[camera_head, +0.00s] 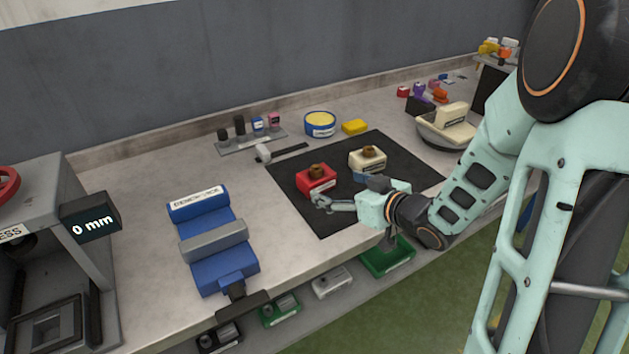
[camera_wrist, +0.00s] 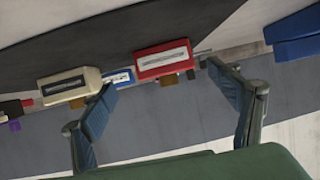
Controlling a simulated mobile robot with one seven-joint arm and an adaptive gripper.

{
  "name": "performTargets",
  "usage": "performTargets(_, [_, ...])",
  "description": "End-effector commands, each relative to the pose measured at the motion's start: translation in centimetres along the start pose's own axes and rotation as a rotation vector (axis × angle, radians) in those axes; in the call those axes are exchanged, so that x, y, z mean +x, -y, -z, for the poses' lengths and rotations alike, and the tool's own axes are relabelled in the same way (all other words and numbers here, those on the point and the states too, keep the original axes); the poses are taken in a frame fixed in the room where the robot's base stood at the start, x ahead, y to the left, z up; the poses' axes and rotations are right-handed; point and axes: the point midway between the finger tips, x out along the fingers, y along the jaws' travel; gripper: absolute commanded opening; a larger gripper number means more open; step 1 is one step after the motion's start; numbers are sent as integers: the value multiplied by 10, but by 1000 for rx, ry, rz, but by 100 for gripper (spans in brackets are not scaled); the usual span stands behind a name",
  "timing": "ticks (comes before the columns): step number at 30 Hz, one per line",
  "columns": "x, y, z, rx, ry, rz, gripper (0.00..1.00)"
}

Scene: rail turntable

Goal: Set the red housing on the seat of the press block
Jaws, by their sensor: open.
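The red housing (camera_head: 316,180), with a brown knob on top, stands upright on the black mat (camera_head: 325,218). My gripper (camera_head: 345,193) is open and empty, just to the right of the red housing. In the wrist view the red housing (camera_wrist: 164,62) shows between the two spread fingertips (camera_wrist: 160,80), with gaps on both sides; I cannot tell whether it lies within their reach. The grey press block (camera_head: 95,270) stands at the far left. A square frame, apparently its seat (camera_head: 45,325), shows low inside it, and no housing is seen there.
A cream housing (camera_head: 367,160) stands behind my gripper on the mat. A blue vise (camera_head: 215,240) lies between mat and press. A small rack (camera_head: 250,141), a round yellow-topped tin (camera_head: 320,124) and a scale (camera_head: 447,130) line the back. Clear bench lies left of the mat.

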Motion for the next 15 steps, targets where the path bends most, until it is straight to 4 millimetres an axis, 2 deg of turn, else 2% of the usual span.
performTargets(3, [20,1,0,-2,0,2,82])
performTargets(11, [41,3,2,-3,0,1,82])
performTargets(15, [63,9,6,-3,1,2,82])
